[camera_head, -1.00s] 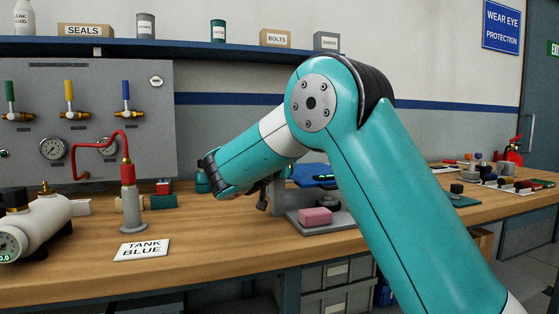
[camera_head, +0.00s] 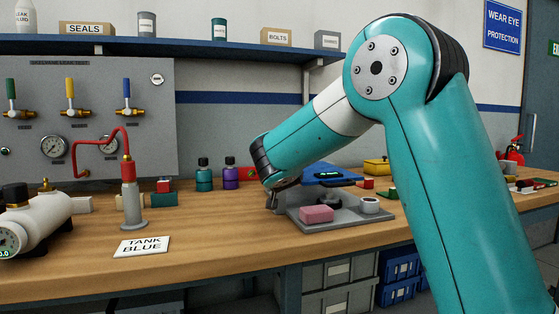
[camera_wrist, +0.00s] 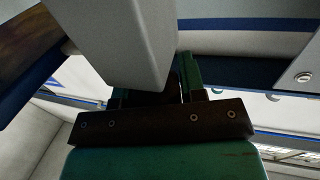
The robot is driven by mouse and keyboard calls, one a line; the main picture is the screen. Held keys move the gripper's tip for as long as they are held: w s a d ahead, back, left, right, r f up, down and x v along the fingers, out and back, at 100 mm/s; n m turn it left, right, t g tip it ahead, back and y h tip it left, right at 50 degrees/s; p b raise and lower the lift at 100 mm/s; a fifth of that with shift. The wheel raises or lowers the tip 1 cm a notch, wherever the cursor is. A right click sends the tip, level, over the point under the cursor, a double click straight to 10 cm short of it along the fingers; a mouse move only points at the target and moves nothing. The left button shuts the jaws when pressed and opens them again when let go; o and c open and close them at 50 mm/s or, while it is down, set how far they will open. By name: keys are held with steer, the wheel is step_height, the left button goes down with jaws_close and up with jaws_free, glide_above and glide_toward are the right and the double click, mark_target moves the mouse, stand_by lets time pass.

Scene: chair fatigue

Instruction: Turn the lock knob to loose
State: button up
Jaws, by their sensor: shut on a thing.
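My gripper (camera_head: 273,197) is low at the left end of a grey fixture (camera_head: 345,225) on the bench, mostly hidden behind my wrist in the head view. In the wrist view, a large pale grey block-like thing (camera_wrist: 115,40) lies across the jaws, with a green finger (camera_wrist: 190,75) showing at its right. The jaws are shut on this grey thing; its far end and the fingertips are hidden. I cannot pick out a lock knob or any marking for loose.
A pink block (camera_head: 317,213) and a grey cup (camera_head: 370,205) sit on the fixture, with a blue tray (camera_head: 330,174) behind. Teal (camera_head: 204,175) and purple (camera_head: 231,175) bottles stand to the left.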

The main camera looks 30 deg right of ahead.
steer(key=n+t+y+p, duration=0.1)
steer(key=n+y, duration=0.1)
steer(key=y, duration=0.1)
steer(key=shift+r+n+t+y, duration=0.1)
steer(key=shift+n+t+y, duration=0.2)
steer(key=shift+t, duration=0.1)
steer(key=y, duration=0.1)
steer(key=n+y, duration=0.1)
steer(key=n+y+b, duration=0.1)
steer(key=shift+a+f+t+y, duration=0.15)
steer(key=shift+f+t+y, duration=0.1)
steer(key=shift+t+y, duration=0.15)
steer(key=n+y, duration=0.1)
steer(key=n+y+b, duration=0.1)
steer(key=y+b, duration=0.1)
steer(key=shift+a+f+n+y, duration=0.1)
steer(key=shift+a+n+y, duration=0.2)
steer(key=shift+n, duration=0.1)
steer(key=shift+a+n+g+y+b, duration=0.2)
steer(key=shift+n+y+b, duration=0.4)
steer(key=shift+y, duration=0.25)
steer(key=shift+a+n+g+y+b, duration=0.1)
steer(key=shift+n+g+y+b, duration=0.1)
steer(key=shift+n+y+b, duration=0.5)
steer(key=shift+r+y, duration=0.2)
steer(key=shift+y, duration=0.25)
steer(key=o, duration=0.9)
step_height(320, 180, up, 20)
steer(key=p, duration=0.5)
steer(key=shift+p, duration=0.35)
